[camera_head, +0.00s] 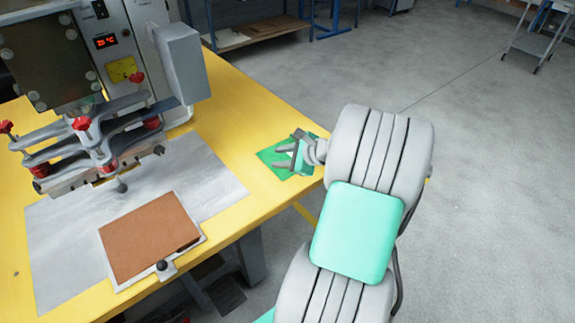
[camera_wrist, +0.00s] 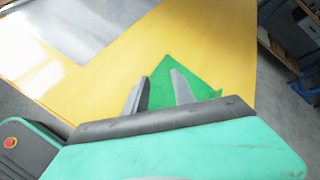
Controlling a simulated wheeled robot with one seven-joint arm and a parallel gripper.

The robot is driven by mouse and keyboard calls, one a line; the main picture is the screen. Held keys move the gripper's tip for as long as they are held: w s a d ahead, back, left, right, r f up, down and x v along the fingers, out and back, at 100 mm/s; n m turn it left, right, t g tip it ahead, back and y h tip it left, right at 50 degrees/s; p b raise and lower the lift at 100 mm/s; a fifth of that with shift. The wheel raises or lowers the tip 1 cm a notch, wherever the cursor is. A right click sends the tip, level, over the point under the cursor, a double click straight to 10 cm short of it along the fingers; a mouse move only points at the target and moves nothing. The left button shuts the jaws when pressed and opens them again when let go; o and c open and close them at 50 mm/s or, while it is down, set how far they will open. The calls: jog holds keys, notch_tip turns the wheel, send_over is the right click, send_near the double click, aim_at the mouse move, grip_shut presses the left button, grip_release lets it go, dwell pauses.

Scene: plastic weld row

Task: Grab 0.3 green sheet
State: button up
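A flat green sheet (camera_head: 268,157) lies on the yellow table near its right edge. In the wrist view the green sheet (camera_wrist: 182,72) shows as a corner beyond and between my fingers. My gripper (camera_head: 278,158) is over the sheet, with its fingers apart and nothing seen between them. In the wrist view my gripper (camera_wrist: 158,85) also shows its two grey fingers spread. Part of the sheet is hidden behind my gripper. I cannot tell whether the fingertips touch it. No thickness label can be read.
A welding press (camera_head: 110,90) with red knobs stands on the yellow table (camera_head: 240,110) at left. A brown pad (camera_head: 150,235) lies in front of it on a grey metal plate (camera_head: 60,240). Bare table lies between plate and sheet. A shelf (camera_head: 255,30) stands behind.

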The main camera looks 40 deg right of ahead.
jog(key=s+d+m+t, duration=0.1)
jog(key=d+m, duration=0.2)
jog(key=d, duration=0.1)
jog(key=s+d+f+m+t+h, duration=0.1)
jog(key=s+d+m, duration=0.1)
jog(key=d+m, duration=0.1)
jog(key=s+d+m+t+h+b, duration=0.1)
jog(key=d+m+t, duration=0.1)
jog(key=d+m, duration=0.2)
jog(key=shift+s+d+f, duration=0.25)
jog(key=shift+s+d, duration=0.15)
jog(key=shift+d, duration=0.05)
jog(key=shift+w+d, duration=0.15)
jog(key=shift+w, duration=0.1)
jog(key=b+x, duration=0.1)
jog(key=x, duration=0.6)
jog(key=shift+d+r, duration=0.1)
grip_shut()
